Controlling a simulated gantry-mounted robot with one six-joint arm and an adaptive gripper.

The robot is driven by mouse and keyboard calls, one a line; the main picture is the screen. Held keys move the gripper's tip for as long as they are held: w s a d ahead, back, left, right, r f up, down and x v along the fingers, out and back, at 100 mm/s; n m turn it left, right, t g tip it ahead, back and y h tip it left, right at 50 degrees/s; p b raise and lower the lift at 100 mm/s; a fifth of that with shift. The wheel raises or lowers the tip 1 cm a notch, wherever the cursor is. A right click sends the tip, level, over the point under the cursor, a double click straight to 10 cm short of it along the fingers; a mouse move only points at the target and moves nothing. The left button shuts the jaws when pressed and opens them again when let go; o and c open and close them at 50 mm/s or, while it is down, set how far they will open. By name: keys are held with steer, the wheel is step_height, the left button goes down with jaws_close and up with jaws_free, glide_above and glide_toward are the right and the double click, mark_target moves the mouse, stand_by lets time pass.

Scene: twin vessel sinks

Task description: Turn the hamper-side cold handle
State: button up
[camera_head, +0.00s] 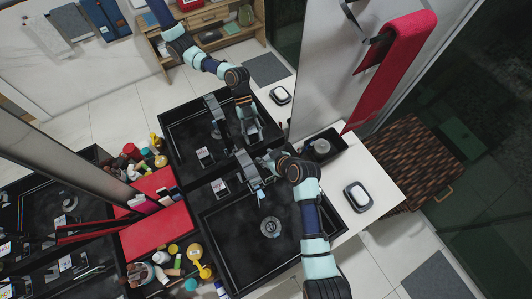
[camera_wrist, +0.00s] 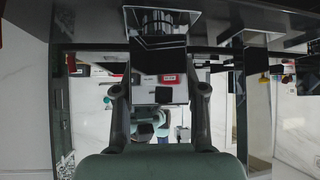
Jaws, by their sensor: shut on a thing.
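In the wrist view my two fingers (camera_wrist: 159,92) stand apart on either side of a fitting. My gripper is shut on what I take to be the cold handle, but the contact is small and partly hidden, so its turn angle cannot be told. A white label card (camera_head: 220,186) stands left of my gripper. The woven brown hamper (camera_head: 412,150) is at the right.
Bottles (camera_head: 195,262) and a red tray (camera_head: 157,235) crowd the left. A red towel (camera_head: 400,50) hangs upper right. The white counter (camera_head: 375,165) is partly clear.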

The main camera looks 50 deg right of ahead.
steer(key=shift+d+r+m+h+p, duration=0.1)
steer(key=shift+d+m+h+p, duration=0.05)
steer(key=shift+m+h+p, duration=0.8)
steer(key=shift+m, duration=0.25)
steer(key=o, duration=1.2)
steer(key=shift+c, duration=0.2)
steer(key=shift+s, duration=0.1)
steer(key=v, duration=1.1)
steer(key=shift+r, duration=0.4)
steer(key=shift+s, duration=0.1)
